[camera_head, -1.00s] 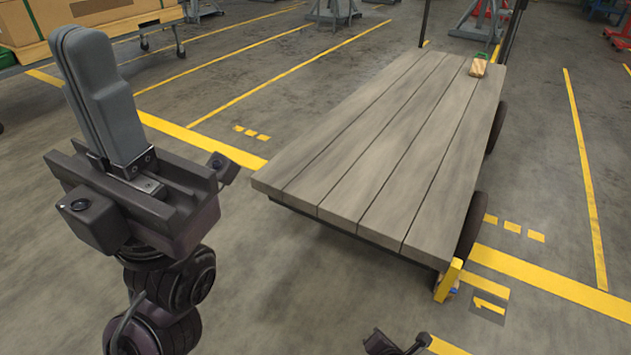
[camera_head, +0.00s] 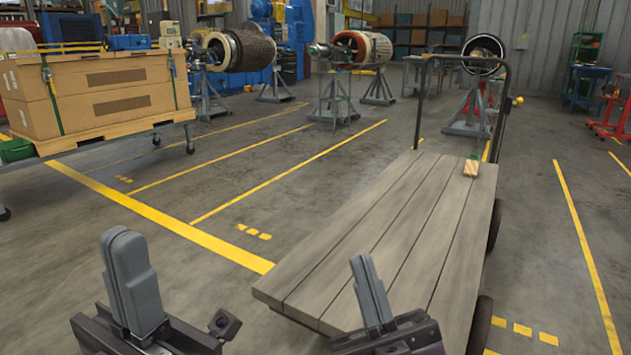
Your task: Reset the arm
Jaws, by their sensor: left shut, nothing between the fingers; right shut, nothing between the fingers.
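My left gripper (camera_head: 122,238) is at the lower left in the head view, its grey fingers pointing up and pressed together with nothing between them. It is over the floor, left of the wooden cart. My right gripper (camera_head: 361,266) is at the bottom middle, also shut and empty, fingers pointing up. It shows in front of the near end of the plank-topped cart (camera_head: 395,225) and hides part of it. The lower parts of both arms are outside the frame.
A small wooden block with a green part (camera_head: 471,169) lies at the cart's far end, near its black handle frame (camera_head: 506,100). A large crate (camera_head: 100,90) stands on a trolley at the left. Rotors on stands (camera_head: 365,48) are at the back. Floor between is clear.

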